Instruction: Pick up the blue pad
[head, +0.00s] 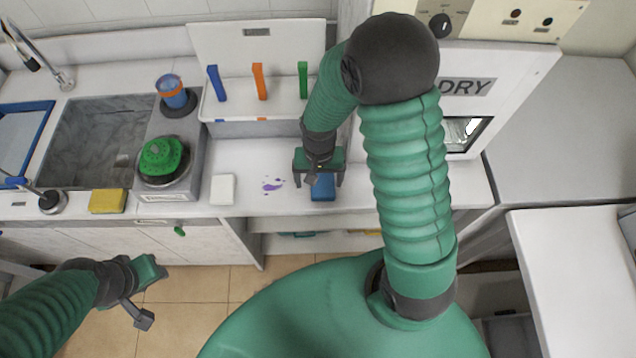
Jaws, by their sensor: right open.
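The blue pad (323,188) lies on the white counter near its front edge, right of a purple stain. My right gripper (318,180) is over the pad, pointing down with its fingers apart. The gripper hides the back part of the pad, and I cannot tell whether the fingers touch it. My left gripper (150,293) is at the lower left, in front of the cabinets and away from the counter, with its jaws apart and nothing between them.
A white pad (223,189) and a yellow sponge (108,201) lie on the counter to the left. A hot plate holds a green object (161,156). A white rack (225,104) with coloured handles stands behind. The purple stain (272,185) is beside the blue pad.

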